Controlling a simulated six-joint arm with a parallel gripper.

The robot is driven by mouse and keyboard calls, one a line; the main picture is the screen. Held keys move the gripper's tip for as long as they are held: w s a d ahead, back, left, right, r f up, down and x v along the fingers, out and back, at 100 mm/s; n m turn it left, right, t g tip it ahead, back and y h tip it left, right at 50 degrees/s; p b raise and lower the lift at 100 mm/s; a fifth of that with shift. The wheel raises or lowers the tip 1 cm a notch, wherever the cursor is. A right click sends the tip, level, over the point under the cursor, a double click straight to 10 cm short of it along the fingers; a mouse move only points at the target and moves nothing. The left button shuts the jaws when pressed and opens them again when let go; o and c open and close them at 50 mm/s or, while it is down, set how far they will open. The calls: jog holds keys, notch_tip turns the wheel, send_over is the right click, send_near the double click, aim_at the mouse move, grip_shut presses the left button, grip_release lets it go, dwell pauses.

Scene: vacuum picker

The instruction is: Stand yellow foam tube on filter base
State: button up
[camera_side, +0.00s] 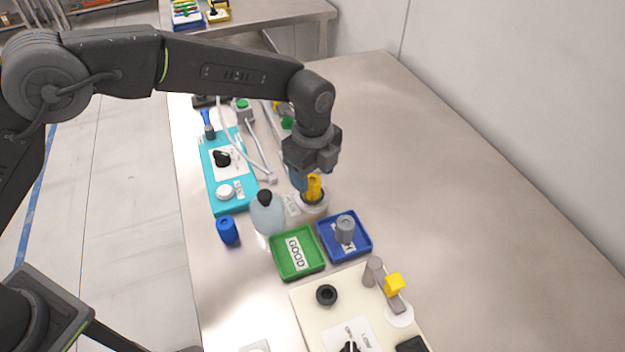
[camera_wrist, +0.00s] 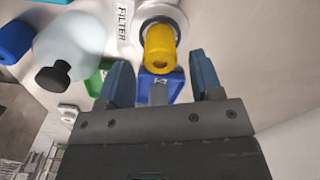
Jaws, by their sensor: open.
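The yellow foam tube (camera_side: 314,187) stands upright on the filter base (camera_side: 313,205), a pale round base with a dark ring. In the wrist view the yellow foam tube (camera_wrist: 160,50) shows its hollow end towards the camera, with the filter base (camera_wrist: 165,12) around its foot beside a FILTER label. My gripper (camera_side: 303,180) is just above and beside the tube in the side view. In the wrist view my gripper (camera_wrist: 162,80) has its two blue fingers apart, with the tube beyond and between them, and nothing held.
A bottle with a black cap (camera_side: 267,213) stands close to the left. A green GOOD tray (camera_side: 283,267) and a blue tray (camera_side: 361,253) holding a grey cylinder lie nearer the camera. A blue cylinder (camera_side: 227,231) stands left. The table to the right is clear.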

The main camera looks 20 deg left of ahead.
aim_at(312, 179)
notch_tip(312, 179, up, 9)
dwell(0.3)
jog(key=shift+r, duration=0.1)
jog(key=s+a+r+n+t, duration=0.1)
jog(key=s+a+r+n, duration=0.45)
jog(key=a, duration=0.25)
jog(key=s+a+r+n+t, duration=0.2)
jog(key=s+a+r+n, duration=0.4)
jog(key=a, duration=0.3)
jog(key=s+a+f+n+t, duration=0.1)
jog(key=s+a+n, duration=0.3)
jog(key=s, duration=0.3)
jog(key=s+a+f+n+t, duration=0.1)
jog(key=s+a+n, duration=0.3)
jog(key=s+n, duration=0.3)
jog(key=shift+s+a+f+t, duration=0.3)
jog(key=shift+s+a, duration=0.05)
jog(key=shift+s, duration=0.05)
